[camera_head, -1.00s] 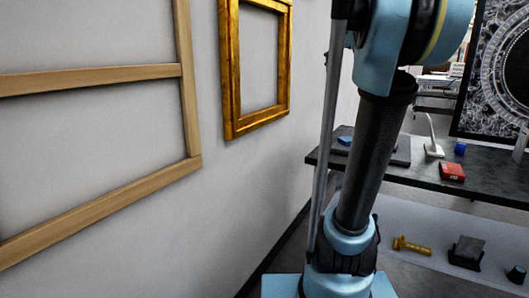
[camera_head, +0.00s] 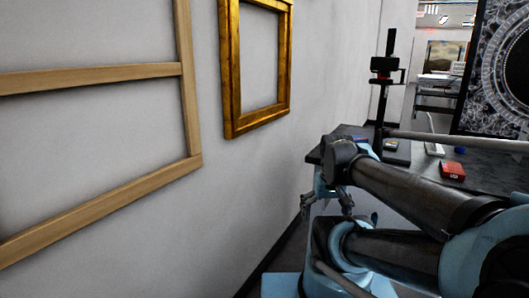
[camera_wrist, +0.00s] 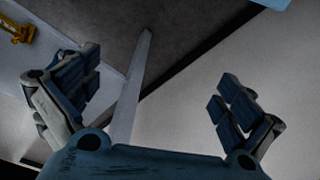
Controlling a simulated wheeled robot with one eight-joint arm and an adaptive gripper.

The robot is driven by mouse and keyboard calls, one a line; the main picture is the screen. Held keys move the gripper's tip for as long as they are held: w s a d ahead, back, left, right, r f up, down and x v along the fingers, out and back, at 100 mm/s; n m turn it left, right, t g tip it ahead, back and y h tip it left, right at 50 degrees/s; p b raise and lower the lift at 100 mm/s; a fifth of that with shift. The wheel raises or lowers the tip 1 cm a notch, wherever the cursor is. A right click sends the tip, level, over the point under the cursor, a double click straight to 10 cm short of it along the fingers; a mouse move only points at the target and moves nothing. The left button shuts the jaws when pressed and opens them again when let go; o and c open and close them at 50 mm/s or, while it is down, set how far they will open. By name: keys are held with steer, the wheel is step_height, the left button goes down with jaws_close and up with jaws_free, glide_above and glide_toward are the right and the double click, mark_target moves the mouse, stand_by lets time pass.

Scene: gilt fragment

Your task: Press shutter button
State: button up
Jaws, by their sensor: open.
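A black upright stand (camera_head: 383,110) rises from the dark table. It carries a dark device with a red part (camera_head: 386,67), which looks like a camera. I cannot make out a shutter button on it. My gripper (camera_head: 327,203) is low in front of the table's left end, below the tabletop and well apart from the device. In the wrist view my gripper (camera_wrist: 158,95) is open with nothing between its fingers. That view shows floor and a pale post beyond the fingers, and no camera.
The dark table (camera_head: 480,176) holds a red box (camera_head: 452,170) and a small blue item (camera_head: 460,150). A gilt frame (camera_head: 232,70) and a wooden frame (camera_head: 192,110) are on the left wall. A yellow tool (camera_wrist: 20,32) lies low down. A patterned panel (camera_head: 500,70) stands at right.

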steer(key=shift+s+f, duration=0.3)
steer(key=shift+f, duration=0.2)
steer(key=shift+c, duration=0.2)
steer(key=c, duration=1.4)
steer(key=shift+w+f, duration=0.2)
steer(key=shift+w, duration=0.2)
steer(key=c, duration=0.4)
steer(key=shift+w, duration=0.15)
steer(key=c, duration=0.5)
jaws_close()
